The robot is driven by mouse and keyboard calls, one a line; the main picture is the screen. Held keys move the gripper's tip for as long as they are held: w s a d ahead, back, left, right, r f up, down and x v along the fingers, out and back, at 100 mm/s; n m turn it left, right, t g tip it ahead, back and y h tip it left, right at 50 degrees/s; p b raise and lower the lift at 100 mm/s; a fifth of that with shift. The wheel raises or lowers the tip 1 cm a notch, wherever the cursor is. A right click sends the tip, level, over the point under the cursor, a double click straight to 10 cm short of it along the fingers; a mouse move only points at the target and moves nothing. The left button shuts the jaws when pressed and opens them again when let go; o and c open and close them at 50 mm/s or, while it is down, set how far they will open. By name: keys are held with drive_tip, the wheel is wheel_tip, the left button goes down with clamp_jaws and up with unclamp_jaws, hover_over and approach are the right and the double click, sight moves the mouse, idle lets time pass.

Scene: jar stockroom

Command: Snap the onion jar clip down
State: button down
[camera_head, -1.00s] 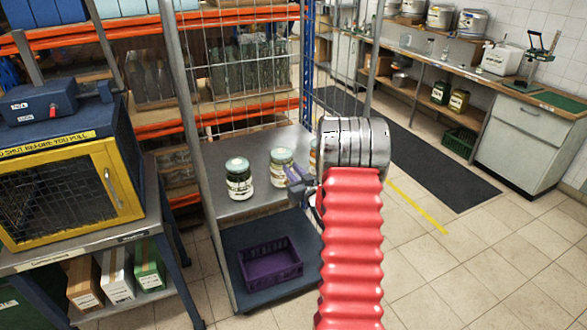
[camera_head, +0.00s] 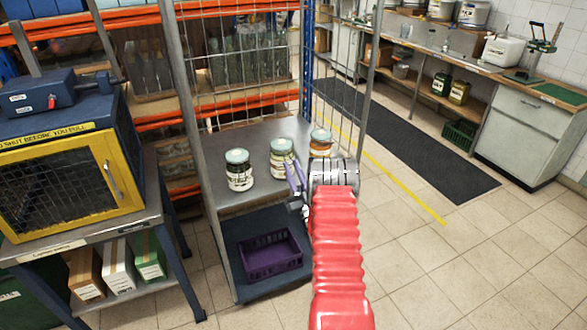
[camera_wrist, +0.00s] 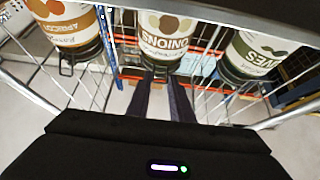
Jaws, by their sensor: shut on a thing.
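The onion jar (camera_head: 283,160) is the middle of three jars on the grey cart shelf (camera_head: 232,200). My gripper (camera_head: 294,175) is at the front of this jar. In the wrist view the two dark fingers of my gripper (camera_wrist: 161,80) reach the jar's lid end and are shut on its clip. The clip itself is mostly hidden between the fingers, so its angle cannot be told.
An olive jar (camera_head: 239,172) stands left of the onion jar, an apricot jar (camera_head: 321,144) right of it. Wire mesh (camera_head: 345,115) closes the cart's right side. A purple crate (camera_head: 270,258) sits on the lower shelf. A yellow-framed cabinet (camera_head: 75,190) stands left.

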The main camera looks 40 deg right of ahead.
drive_tip(key=shift+w+f+t, duration=0.15)
drive_tip(key=shift+f+t, duration=0.25)
drive_tip(key=shift+t, duration=0.1)
idle(0.3)
drive_tip(key=c, duration=1.6)
unclamp_jaws()
drive_tip(key=shift+o, duration=0.2)
drive_tip(key=shift+r, duration=0.15)
wheel_tip(320, 180, up, 10)
drive_tip(key=shift+f, duration=0.2)
drive_tip(key=shift+w, duration=0.1)
